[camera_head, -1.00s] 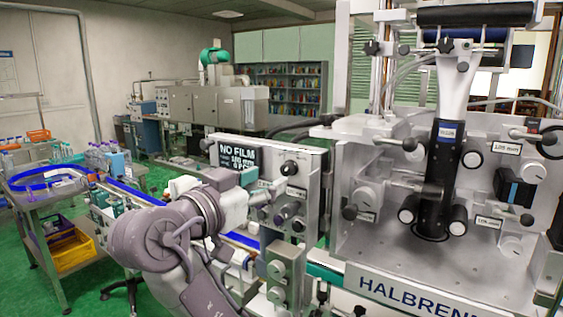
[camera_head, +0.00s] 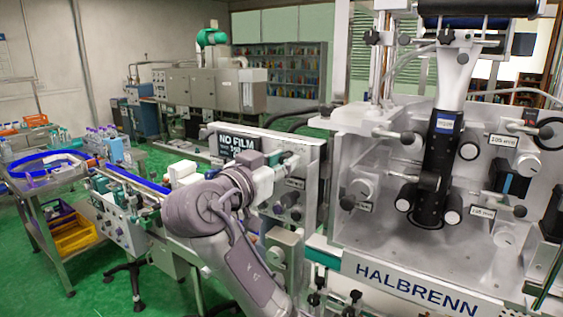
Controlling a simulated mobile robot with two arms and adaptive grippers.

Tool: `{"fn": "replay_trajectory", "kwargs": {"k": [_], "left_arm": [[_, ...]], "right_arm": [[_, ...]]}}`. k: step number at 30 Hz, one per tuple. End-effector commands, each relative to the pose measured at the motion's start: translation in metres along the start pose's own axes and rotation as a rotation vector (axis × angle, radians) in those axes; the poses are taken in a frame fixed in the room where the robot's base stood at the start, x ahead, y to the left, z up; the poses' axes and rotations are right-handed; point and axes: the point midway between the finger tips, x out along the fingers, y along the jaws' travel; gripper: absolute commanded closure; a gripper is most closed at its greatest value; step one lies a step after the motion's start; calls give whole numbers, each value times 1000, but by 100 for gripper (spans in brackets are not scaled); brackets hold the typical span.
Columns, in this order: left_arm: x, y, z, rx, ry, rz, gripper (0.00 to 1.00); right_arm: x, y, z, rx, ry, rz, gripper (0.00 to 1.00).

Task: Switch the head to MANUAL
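The grey control panel (camera_head: 309,190) stands left of the big machine. Its dark display (camera_head: 237,145) reads "NO FILM" above smaller lines too blurred to read. My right gripper (camera_head: 284,166) is at the upper part of this panel, over the spot of the upper dark selector knob. The gripper hides most of that knob, so its setting and any contact cannot be made out. Whether the fingers are open or shut is unclear. Lower knobs (camera_head: 293,213) show below the gripper. No MANUAL label is readable. My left gripper is not in view.
The HALBRENN machine (camera_head: 417,292) with a dark sleeve column (camera_head: 440,165) fills the right side. A conveyor (camera_head: 133,183) runs to the left of the panel. A steel cart (camera_head: 50,205) with a yellow bin (camera_head: 75,235) stands at far left. Green floor is open between.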

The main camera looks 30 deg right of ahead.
Motion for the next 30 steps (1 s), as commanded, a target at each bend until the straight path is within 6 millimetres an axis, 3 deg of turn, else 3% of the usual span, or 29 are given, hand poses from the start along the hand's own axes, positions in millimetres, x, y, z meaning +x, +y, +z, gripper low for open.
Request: {"fn": "replay_trajectory", "kwargs": {"k": [3,14,30], "left_arm": [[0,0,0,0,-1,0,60],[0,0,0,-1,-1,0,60],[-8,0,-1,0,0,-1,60]], "right_arm": [[0,0,0,0,-1,1,100],[0,0,1,-53,-3,1,100],[0,-2,-1,-464,-3,-1,100]]}}
